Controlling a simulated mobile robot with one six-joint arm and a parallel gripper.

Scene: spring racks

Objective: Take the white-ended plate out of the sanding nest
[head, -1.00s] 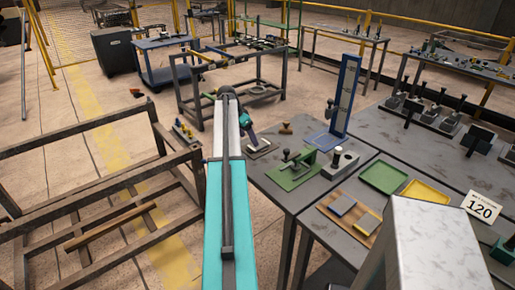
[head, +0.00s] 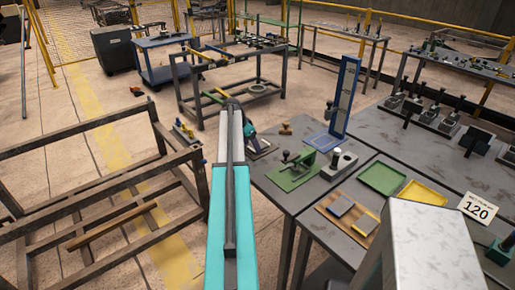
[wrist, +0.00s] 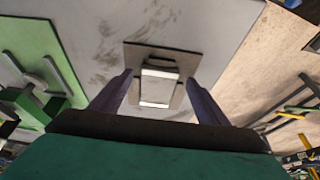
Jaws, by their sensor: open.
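The white-ended plate (wrist: 158,82) shows in the wrist view, grey in the middle with a white band at each end. It lies in the sanding nest (wrist: 134,55), a flat brownish-grey base on the grey table. My gripper (wrist: 159,78) is open, with one purple finger on either side of the plate and nest; I cannot tell whether either touches. In the head view the nest (head: 264,149) is at the table's left edge, and my arm hides most of it and the plate.
A green fixture (head: 292,176) with a clamp stands on the table to the right of the nest. A tall blue gauge (head: 347,95) stands behind it. Green (head: 383,179) and yellow (head: 423,193) trays lie farther right. A brown metal rack (head: 100,190) stands on the left.

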